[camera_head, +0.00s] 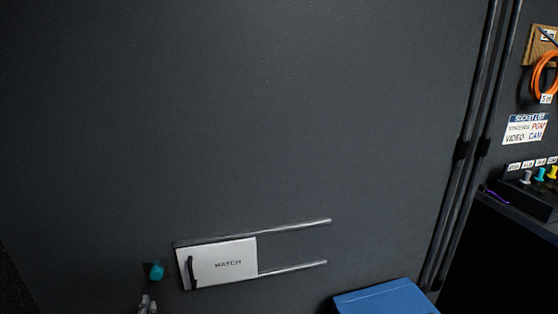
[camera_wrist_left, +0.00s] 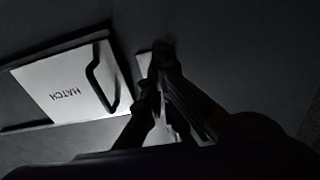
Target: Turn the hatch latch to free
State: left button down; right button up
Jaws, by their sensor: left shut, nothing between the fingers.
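The white hatch panel (camera_head: 225,263), lettered HATCH, sits between two horizontal rails on the dark wall. It has a black handle (camera_head: 190,272) at its left end. A teal knob (camera_head: 156,271) on a dark plate, which looks like the latch, is just left of the panel. My left gripper (camera_head: 148,304) shows at the bottom edge, below the knob, with only its tip in view. In the left wrist view the hatch (camera_wrist_left: 65,85) and its handle (camera_wrist_left: 101,77) lie left of the gripper (camera_wrist_left: 158,75). Its fingers are shut and empty; the knob cannot be made out there. My right gripper is not in view.
The upper (camera_head: 293,234) and lower rails extend right of the hatch. A blue box (camera_head: 385,298) stands at the bottom, right of them. Dark vertical pipes (camera_head: 470,150) run farther right, beside a shelf with coloured plugs and an orange cable (camera_head: 543,75). The wall above is bare.

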aim_at(157, 273)
pick_arm(q)
jog(key=b+x, duration=0.2)
jog(key=x, duration=0.4)
jog(key=shift+w+a+b, duration=0.15)
jog(key=shift+w+b, duration=0.2)
jog(key=shift+w, duration=0.05)
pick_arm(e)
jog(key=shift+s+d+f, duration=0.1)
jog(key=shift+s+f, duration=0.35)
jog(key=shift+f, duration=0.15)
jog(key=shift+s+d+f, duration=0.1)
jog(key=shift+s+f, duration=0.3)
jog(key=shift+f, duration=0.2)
